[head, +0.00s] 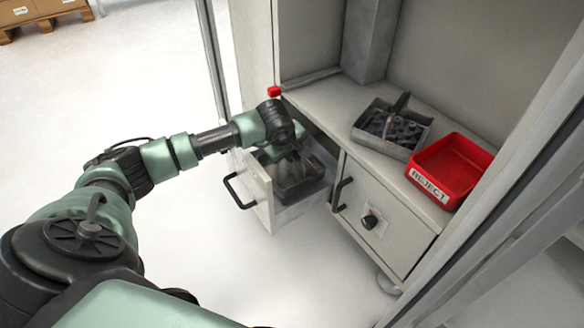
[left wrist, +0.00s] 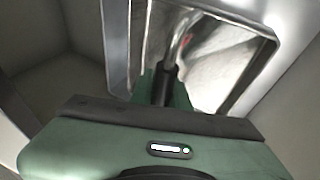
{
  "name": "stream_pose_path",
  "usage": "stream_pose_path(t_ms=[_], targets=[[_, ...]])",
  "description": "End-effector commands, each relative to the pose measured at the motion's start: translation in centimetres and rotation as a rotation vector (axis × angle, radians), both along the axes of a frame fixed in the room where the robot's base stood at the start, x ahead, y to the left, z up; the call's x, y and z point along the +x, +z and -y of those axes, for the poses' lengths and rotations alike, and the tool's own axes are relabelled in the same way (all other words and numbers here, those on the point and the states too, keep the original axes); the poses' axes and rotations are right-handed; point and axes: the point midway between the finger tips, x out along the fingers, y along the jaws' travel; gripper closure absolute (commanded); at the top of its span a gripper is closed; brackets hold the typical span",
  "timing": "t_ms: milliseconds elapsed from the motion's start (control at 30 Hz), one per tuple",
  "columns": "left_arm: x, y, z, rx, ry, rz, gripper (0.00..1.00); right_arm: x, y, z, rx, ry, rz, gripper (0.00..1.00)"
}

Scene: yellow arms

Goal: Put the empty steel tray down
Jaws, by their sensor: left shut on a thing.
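The steel tray (head: 297,187) is inside the pulled-out drawer (head: 256,190) on the left of the cabinet. It also shows in the left wrist view (left wrist: 235,72), with a shiny interior that looks empty and a handle (left wrist: 180,42) rising from it. My left gripper (head: 284,163) reaches down into the drawer from above. In the left wrist view my left gripper (left wrist: 168,84) is shut on the tray's handle. I cannot tell whether the tray's underside touches the drawer floor. My right gripper is not in view.
A second steel tray (head: 419,144), filled with dark parts, stands on the worktop beside a red REJECT bin (head: 452,165). A closed front (head: 385,225) with a black knob is right of the open drawer. Boxes on a pallet (head: 40,12) stand far back left.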

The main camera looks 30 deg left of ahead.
Motion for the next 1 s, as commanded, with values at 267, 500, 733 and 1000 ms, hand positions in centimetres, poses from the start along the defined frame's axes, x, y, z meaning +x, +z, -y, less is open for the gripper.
stream_pose_path(t_ms=[267, 500, 733, 1000], targets=[[0.0, -3.8, 0.0, 0.001, 0.000, 0.000, 1.00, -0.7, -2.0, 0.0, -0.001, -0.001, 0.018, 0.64], [0.0, -3.6, 0.0, 0.001, 0.000, 0.000, 1.00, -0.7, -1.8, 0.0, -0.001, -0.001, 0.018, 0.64], [-0.1, -3.8, 0.0, 0.001, 0.000, -0.002, 0.61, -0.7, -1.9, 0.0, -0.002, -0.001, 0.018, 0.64], [0.0, -3.5, 0.0, 0.001, 0.000, -0.002, 0.61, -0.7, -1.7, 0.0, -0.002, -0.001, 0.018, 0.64]])
